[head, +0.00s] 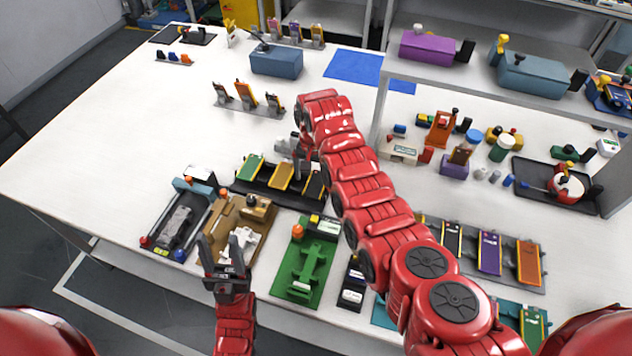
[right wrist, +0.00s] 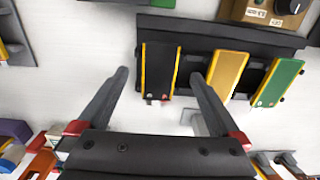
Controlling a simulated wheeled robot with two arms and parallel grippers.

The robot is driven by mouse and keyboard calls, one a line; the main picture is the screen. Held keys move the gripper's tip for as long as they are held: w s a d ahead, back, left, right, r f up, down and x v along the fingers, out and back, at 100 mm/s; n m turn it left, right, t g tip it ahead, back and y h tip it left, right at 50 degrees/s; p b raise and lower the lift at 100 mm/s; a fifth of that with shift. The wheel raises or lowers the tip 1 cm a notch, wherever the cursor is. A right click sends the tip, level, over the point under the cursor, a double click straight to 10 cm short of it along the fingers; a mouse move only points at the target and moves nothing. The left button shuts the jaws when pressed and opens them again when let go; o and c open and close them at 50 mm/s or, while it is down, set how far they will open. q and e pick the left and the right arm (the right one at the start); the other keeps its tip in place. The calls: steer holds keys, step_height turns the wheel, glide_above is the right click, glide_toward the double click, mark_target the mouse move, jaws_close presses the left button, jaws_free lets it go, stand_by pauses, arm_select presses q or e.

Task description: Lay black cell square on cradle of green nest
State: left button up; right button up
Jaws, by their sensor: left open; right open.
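The black cell (right wrist: 160,72) with yellow edges stands at one end of a dark rack (right wrist: 222,42), beside a gold cell (right wrist: 226,75) and a green cell (right wrist: 278,82). In the head view the black cell (head: 316,187) is partly hidden by my right arm. My right gripper (head: 303,178) is open above the rack; in the right wrist view its fingers lie either side of the black cell, with gaps. The green nest (head: 304,272) lies on the table in front of the rack, its raised cradle (head: 312,262) bare. My left gripper (head: 225,245) is open and empty over the brown nest.
A brown nest (head: 222,222) and a grey nest (head: 166,244) lie left of the green nest. Another rack of cells (head: 462,240) stands further right.

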mark_target(314, 188)
steer(key=shift+f, duration=1.75)
steer(key=shift+f, duration=0.25)
steer(key=c, duration=1.3)
steer(key=shift+r, duration=0.1)
